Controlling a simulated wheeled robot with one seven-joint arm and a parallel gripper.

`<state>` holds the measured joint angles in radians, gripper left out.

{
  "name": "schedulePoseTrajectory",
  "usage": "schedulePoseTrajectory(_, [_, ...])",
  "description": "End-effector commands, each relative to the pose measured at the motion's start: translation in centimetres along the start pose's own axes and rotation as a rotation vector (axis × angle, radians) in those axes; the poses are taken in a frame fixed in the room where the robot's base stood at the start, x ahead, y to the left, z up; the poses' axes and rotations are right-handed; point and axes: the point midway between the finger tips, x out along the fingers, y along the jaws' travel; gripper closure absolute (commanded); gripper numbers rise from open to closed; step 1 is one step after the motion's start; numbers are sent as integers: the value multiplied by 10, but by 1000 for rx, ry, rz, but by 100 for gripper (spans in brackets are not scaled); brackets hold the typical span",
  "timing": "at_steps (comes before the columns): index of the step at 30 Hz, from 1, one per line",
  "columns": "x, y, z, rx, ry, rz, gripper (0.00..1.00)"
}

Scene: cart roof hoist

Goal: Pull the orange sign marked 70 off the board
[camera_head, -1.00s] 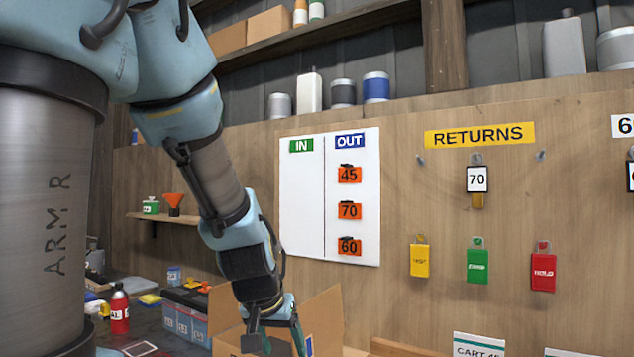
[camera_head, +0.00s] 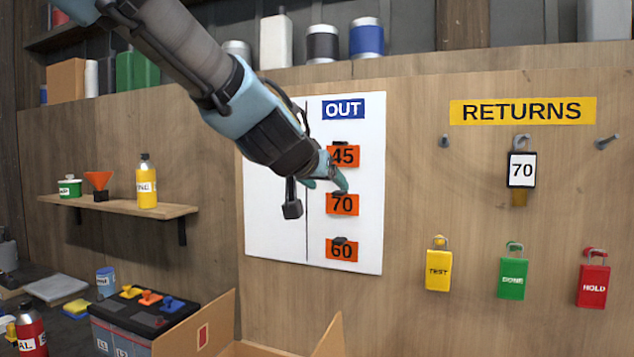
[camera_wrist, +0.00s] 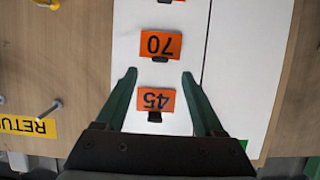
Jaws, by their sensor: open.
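The orange sign marked 70 (camera_head: 343,205) hangs in the OUT column of the white board (camera_head: 365,240), between the signs 45 (camera_head: 346,156) and 60 (camera_head: 342,251). A dark clip shows at its top edge. My gripper (camera_head: 325,184) is in front of the board, close to the upper left of the 70 sign. In the wrist view the picture is upside down: the 70 sign (camera_wrist: 161,45) lies beyond the open fingertips (camera_wrist: 159,74), and the 45 sign (camera_wrist: 157,100) shows between the green fingers. Nothing is held.
A RETURNS panel (camera_head: 523,111) is at the right, with a 70 key tag (camera_head: 521,170) and yellow, green and red tags below. An open cardboard box (camera_head: 208,325) stands below the board.

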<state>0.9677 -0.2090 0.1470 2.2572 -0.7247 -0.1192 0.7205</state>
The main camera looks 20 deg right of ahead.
Motion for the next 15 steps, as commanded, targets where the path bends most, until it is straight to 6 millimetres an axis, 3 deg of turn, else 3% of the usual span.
schedulePoseTrajectory(9, [60, 0, 6, 2, -2, -1, 30])
schedulePoseTrajectory(15, [81, 0, 4, 2, -1, -1, 30])
